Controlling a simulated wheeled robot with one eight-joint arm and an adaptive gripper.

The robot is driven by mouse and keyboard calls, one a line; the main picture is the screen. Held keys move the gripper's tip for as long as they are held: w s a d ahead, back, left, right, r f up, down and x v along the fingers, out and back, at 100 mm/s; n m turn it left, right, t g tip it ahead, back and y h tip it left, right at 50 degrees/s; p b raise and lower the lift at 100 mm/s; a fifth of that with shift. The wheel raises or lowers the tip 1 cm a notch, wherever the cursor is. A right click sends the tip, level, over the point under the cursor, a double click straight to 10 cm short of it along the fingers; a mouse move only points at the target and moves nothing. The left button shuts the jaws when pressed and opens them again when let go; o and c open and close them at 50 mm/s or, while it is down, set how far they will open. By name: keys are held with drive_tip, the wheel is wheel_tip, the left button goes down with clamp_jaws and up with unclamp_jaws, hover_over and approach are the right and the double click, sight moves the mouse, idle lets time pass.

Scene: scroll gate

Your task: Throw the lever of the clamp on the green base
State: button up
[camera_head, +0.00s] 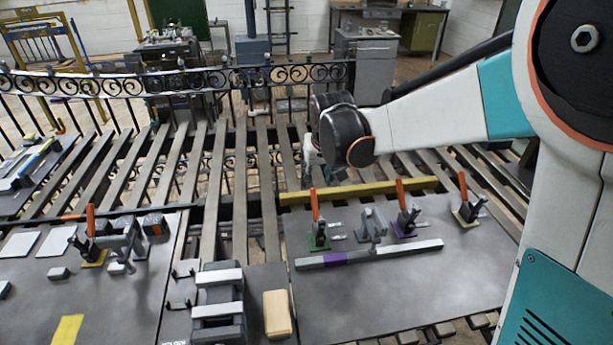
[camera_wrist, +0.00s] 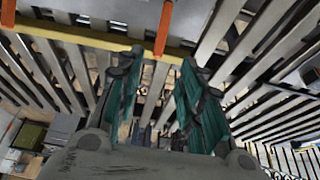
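The clamp on the green base (camera_head: 318,242) stands on the dark table at the right, with its orange lever (camera_head: 314,204) pointing up. My gripper (camera_head: 313,170) is behind and above it, partly hidden by my wrist. In the wrist view my gripper (camera_wrist: 160,62) is open, its two teal fingers apart with nothing held between them. An orange lever (camera_wrist: 165,25) stands just past the fingertips, apart from them. Its base is out of that view, so I cannot tell for certain which clamp it belongs to.
Similar orange-levered clamps stand to the right on a purple base (camera_head: 404,230) and a yellow base (camera_head: 467,217). A grey bar with a purple section (camera_head: 340,257) lies in front. A yellow rail (camera_head: 365,190) runs behind. A grey clamp (camera_head: 373,224) stands close by.

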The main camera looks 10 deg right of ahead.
sight(314, 196)
drive_tip(key=b+x, duration=0.3)
drive_tip(key=x, duration=1.1)
drive_tip(key=shift+b, duration=0.35)
drive_tip(key=shift+c, duration=0.2)
clamp_jaws()
